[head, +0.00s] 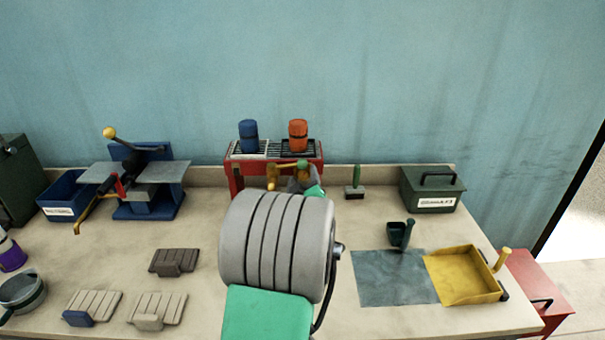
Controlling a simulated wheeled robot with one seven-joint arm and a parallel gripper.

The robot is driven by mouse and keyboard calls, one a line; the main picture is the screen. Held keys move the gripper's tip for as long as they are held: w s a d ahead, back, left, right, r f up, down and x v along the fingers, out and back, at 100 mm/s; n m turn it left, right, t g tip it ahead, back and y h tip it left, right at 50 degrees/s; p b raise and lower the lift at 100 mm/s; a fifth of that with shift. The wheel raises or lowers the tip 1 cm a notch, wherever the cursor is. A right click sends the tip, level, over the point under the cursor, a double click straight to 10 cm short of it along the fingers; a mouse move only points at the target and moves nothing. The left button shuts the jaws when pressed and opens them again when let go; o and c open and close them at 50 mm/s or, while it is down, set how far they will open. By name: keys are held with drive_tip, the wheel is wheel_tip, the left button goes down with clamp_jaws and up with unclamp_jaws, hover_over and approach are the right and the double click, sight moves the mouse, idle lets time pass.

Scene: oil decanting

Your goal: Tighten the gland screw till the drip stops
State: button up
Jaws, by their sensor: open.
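A red stand (235,180) against the back wall carries a blue drum (248,136) and an orange drum (298,135). A brass tap (273,174) shows at the stand's front, below the drums. My gripper (298,178) is open, a grey shape beside the brass tap at the stand's front. My own arm hides most of it, and I cannot tell whether it touches the tap. The gland screw is too small or too hidden to make out. No drip can be made out.
A blue lever press (150,200) and blue bin (65,196) stand left. A brush (355,185), green box (432,190), dark scoop (400,234), grey sheet (393,280) and yellow dustpan (462,278) lie right.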

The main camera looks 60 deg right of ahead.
drive_tip(key=shift+w+d, duration=0.2)
drive_tip(key=shift+d, duration=0.1)
drive_tip(key=shift+c, duration=0.3)
clamp_jaws()
